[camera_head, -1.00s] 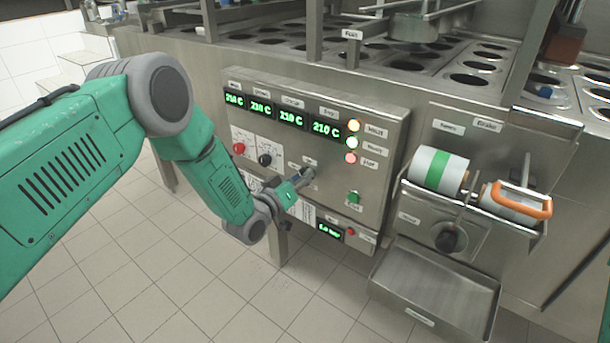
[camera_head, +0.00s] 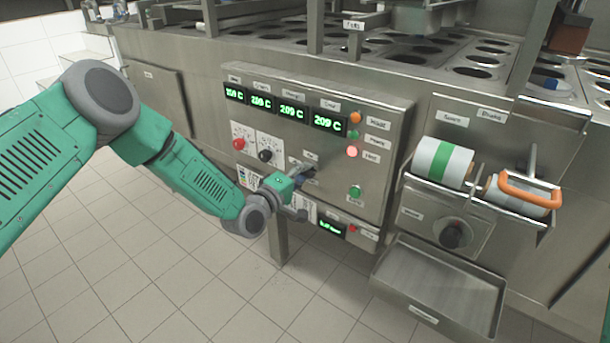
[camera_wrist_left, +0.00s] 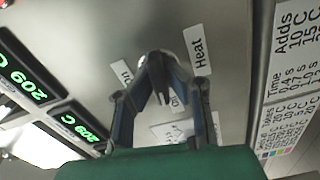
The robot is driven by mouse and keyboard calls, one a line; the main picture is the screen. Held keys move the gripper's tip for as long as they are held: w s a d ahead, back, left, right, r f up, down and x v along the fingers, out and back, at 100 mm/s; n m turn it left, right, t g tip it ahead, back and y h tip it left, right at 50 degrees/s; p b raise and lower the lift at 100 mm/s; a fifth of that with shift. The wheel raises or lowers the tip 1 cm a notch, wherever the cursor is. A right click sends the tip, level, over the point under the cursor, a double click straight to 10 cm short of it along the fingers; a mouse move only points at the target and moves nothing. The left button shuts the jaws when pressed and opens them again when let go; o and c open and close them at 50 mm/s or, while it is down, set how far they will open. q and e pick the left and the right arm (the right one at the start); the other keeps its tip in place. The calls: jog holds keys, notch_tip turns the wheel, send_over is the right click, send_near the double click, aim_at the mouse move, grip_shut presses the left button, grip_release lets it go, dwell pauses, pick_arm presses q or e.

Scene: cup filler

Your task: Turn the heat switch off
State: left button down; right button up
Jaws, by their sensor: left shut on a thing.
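The grey metal control panel (camera_head: 335,165) stands in the middle of the head view. My left gripper (camera_head: 306,174) is at its face, shut on the heat switch, which the fingers mostly hide. In the left wrist view the fingertips (camera_wrist_left: 162,88) close around the small switch knob (camera_wrist_left: 160,60), beside the label "Heat" (camera_wrist_left: 197,50). A label on the other side is partly hidden. The exact angle of the switch is hard to tell. The temperature displays (camera_head: 292,112) read about 209 C. The orange lamp (camera_head: 355,118) and green lamp (camera_head: 353,134) look dim; the red lamp (camera_head: 351,152) glows. My right gripper is out of view.
A red knob (camera_head: 238,143) and a black knob (camera_head: 264,155) sit left of the gripper. A green button (camera_head: 355,191) is to the right. The tiled floor (camera_head: 150,280) is clear.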

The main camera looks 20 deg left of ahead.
pick_arm(q)
jog(key=shift+a+f+n+b, duration=0.2)
jog(key=shift+f+n+b, duration=0.1)
jog(key=shift+n, duration=0.6)
jog(key=c, duration=1.6)
grip_release()
jog(key=shift+s+a, duration=0.1)
jog(key=shift+s, duration=0.05)
jog(key=v, duration=1.1)
jog(key=shift+s+a, duration=0.15)
jog(key=shift+s, duration=0.2)
